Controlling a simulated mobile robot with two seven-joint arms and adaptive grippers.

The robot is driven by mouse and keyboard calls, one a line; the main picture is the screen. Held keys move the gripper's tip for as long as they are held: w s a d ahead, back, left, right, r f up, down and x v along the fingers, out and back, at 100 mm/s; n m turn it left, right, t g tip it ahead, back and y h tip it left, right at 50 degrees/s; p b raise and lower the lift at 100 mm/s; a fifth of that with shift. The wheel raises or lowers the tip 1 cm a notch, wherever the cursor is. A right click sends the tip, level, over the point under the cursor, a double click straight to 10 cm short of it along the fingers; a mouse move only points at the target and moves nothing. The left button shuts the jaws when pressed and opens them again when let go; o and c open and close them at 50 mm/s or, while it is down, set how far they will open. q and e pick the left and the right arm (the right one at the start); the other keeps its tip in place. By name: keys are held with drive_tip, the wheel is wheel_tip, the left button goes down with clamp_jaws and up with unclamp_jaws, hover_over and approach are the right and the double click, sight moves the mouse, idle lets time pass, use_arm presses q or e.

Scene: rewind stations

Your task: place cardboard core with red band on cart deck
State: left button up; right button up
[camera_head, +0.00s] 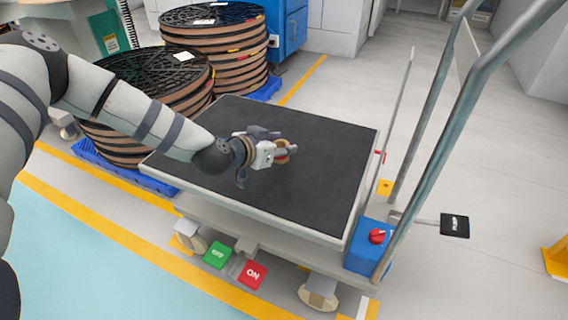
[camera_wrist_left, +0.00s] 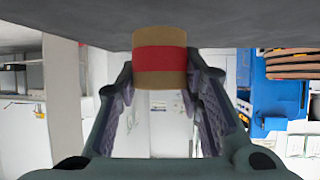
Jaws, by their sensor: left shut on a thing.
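The cardboard core (camera_wrist_left: 160,58) is a short brown cylinder with a wide red band around its middle. My left gripper (camera_wrist_left: 160,98) is shut on it, with one finger on each side in the left wrist view. In the head view the left gripper (camera_head: 286,151) is over the dark deck of the cart (camera_head: 310,195), and the core (camera_head: 283,157) shows only as a small brown patch, partly hidden by the fingers. I cannot tell whether the core touches the deck. My right gripper is not in view.
Tall stacks of reels (camera_head: 212,50) stand on blue pallets behind and left of the cart. The cart's grey push handle (camera_head: 440,120) rises at the right, near a blue box with a red knob (camera_head: 376,236). The rest of the deck is bare.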

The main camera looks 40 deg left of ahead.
sight(282, 168)
use_arm(q)
drive_tip(key=f, duration=0.1)
drive_tip(key=f+b, duration=0.2)
drive_tip(key=f, duration=0.1)
drive_tip(key=shift+w, duration=0.25)
drive_tip(key=shift+c, duration=0.3)
drive_tip(key=shift+r, duration=0.25)
drive_tip(key=shift+f, duration=0.15)
drive_tip(key=o, duration=1)
drive_tip(key=shift+c, duration=0.2)
